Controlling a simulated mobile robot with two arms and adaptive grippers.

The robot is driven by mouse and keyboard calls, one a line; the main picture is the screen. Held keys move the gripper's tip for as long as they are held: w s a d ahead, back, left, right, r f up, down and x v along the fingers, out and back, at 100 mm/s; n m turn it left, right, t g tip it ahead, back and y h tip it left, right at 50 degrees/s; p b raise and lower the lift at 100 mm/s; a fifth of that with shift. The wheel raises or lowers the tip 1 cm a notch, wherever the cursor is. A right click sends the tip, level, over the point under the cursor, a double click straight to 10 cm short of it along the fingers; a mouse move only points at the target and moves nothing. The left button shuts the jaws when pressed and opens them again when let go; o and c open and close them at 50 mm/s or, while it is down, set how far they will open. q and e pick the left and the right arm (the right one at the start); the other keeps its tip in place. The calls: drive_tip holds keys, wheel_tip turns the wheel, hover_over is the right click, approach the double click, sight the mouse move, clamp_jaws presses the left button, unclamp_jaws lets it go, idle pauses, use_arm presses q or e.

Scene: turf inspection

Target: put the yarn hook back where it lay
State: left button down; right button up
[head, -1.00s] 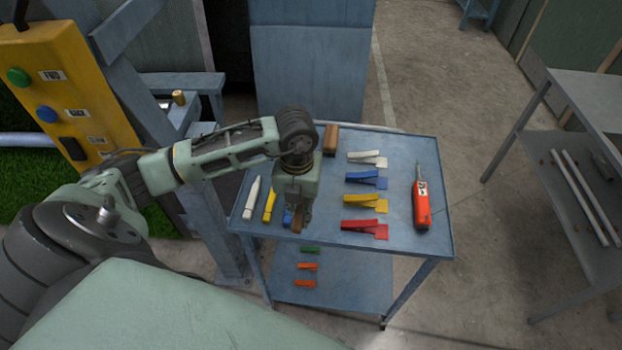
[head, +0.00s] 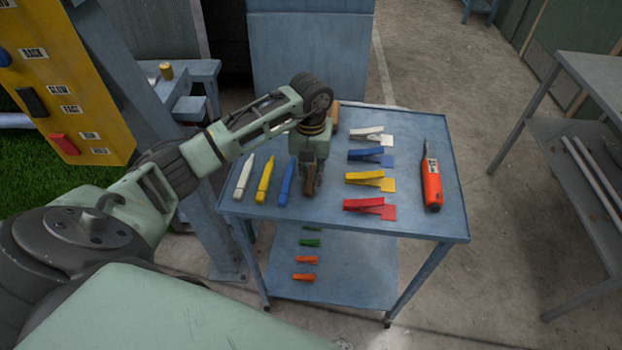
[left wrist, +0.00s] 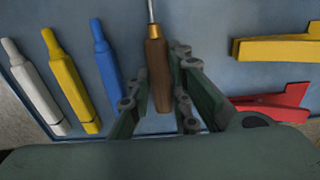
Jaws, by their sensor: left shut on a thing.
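The yarn hook has a brown wooden handle and a thin metal shaft. In the left wrist view its handle (left wrist: 158,75) is between my left gripper's fingers (left wrist: 160,88), with the shaft pointing away. In the head view my left gripper (head: 312,182) is over the blue trolley table (head: 405,222), shut on the hook, whose handle (head: 309,186) shows at the fingers. It is between the blue marker and the row of clips. I cannot tell whether the hook touches the tabletop. My right gripper is out of view.
White (head: 244,180), yellow (head: 265,180) and blue (head: 287,184) markers lie left of the gripper. White (head: 367,137), blue (head: 371,156), yellow (head: 371,180) and red (head: 370,207) clips lie to its right. An orange tool (head: 432,182) lies at the table's right.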

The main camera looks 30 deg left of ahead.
sight(311, 176)
use_arm(q)
drive_tip(key=shift+f, duration=0.3)
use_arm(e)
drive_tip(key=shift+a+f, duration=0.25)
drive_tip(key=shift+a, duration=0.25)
use_arm(q)
drive_tip(key=c, duration=1.6)
unclamp_jaws()
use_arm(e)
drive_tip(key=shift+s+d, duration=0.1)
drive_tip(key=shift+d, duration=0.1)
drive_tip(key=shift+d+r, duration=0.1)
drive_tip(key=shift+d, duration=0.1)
use_arm(q)
drive_tip(key=shift+r, duration=0.25)
wheel_tip(311, 176, up, 12)
drive_tip(key=b, duration=0.2)
drive_tip(key=shift+f+b, duration=0.1)
drive_tip(key=shift+b, duration=0.2)
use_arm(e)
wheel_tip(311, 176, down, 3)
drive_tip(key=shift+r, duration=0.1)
